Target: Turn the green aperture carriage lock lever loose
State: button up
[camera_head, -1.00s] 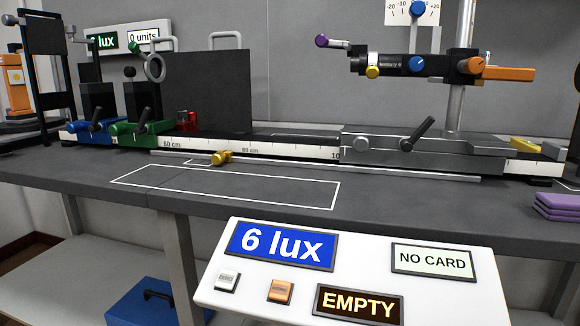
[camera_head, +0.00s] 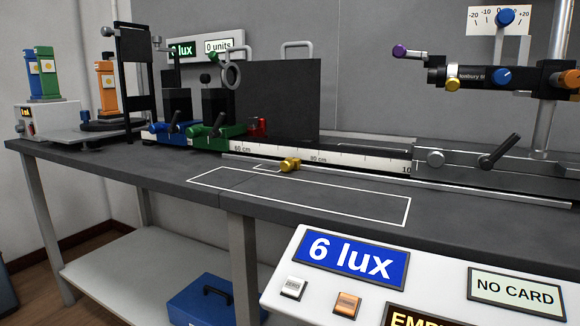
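The green aperture carriage (camera_head: 217,134) sits on the optical rail, between the blue carriage and a red part. A black upright holder and a grey ring (camera_head: 231,75) rise above the carriage. From this distance I cannot tell whether the lever is locked or loose. My gripper is not in view.
The blue carriage (camera_head: 168,134) stands close on the left. A dark panel (camera_head: 290,100) rises behind right. A yellow knob (camera_head: 290,165) lies before the rail. The white-outlined bench area (camera_head: 310,195) is clear. A display panel (camera_head: 420,285) reading "6 lux" fills the lower right.

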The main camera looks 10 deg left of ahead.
aim_at(215, 133)
jog(key=j, duration=0.45)
jog(key=i+j, duration=0.1)
jog(key=j, duration=0.35)
jog(key=i+j+u, duration=0.1)
jog(key=j, duration=0.4)
